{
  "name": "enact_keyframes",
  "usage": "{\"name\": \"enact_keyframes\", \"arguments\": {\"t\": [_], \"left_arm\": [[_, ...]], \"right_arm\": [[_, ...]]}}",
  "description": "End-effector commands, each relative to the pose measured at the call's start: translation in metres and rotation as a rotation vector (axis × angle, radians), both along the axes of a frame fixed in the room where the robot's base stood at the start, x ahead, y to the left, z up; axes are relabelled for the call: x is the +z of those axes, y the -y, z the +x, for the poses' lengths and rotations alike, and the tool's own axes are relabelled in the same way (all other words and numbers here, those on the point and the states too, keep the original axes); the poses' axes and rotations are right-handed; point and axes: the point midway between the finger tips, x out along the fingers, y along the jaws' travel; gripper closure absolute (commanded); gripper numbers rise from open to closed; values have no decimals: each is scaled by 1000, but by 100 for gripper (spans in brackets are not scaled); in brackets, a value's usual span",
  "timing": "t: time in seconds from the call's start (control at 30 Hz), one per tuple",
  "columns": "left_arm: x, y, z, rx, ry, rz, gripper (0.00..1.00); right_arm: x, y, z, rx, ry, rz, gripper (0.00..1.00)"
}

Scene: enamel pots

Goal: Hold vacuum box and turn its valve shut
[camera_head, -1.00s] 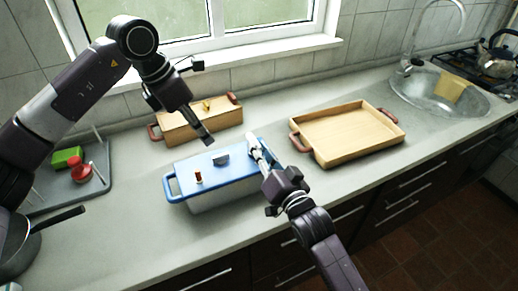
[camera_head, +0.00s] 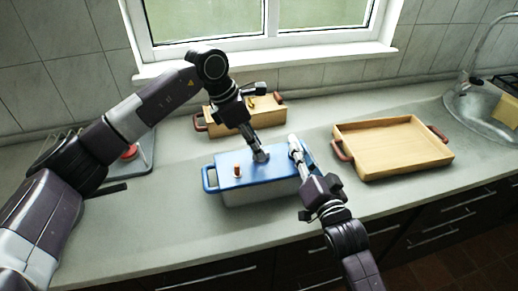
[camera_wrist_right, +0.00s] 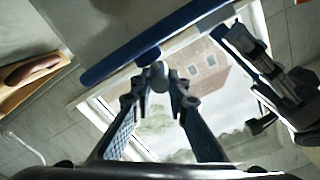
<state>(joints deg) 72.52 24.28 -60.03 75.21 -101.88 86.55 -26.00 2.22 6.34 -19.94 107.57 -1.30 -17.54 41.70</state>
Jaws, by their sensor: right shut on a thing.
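The vacuum box (camera_head: 262,192) has a pale body and a blue lid (camera_head: 229,178), and stands on the counter. A small red-topped part (camera_head: 237,169) sticks up from the lid's left half. My right gripper (camera_head: 296,146) is shut on the blue handle at the box's right end. In the right wrist view its fingers (camera_wrist_right: 158,88) close at the blue bar (camera_wrist_right: 140,50). My left gripper (camera_head: 259,154) points down at the middle of the lid, where it covers the grey valve. I cannot tell whether its fingers are open or touching the valve.
A wooden tray (camera_head: 395,147) with red-brown handles lies to the right. A wooden box (camera_head: 225,121) with similar handles stands behind, near the window. The sink (camera_head: 480,112) is far right. The front counter is clear.

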Motion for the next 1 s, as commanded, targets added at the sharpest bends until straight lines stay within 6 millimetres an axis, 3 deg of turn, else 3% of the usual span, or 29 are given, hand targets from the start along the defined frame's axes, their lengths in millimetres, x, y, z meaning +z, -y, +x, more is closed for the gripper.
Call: {"name": "enact_keyframes", "arguments": {"t": [0.2, 0.5, 0.77, 1.0], "left_arm": [[-19, 7, 3, 1, 0, 0, 74], [-21, 8, 3, 0, 1, 0, 74], [-21, 8, 3, 1, 1, 0, 100], [-21, 8, 4, 4, 2, 1, 100]], "right_arm": [[-1, 0, 0, 0, -1, 0, 100], [-1, 0, 0, 0, -1, 0, 100], [-1, 0, 0, 0, -1, 0, 100], [-1, 0, 0, 0, -1, 0, 100]]}}
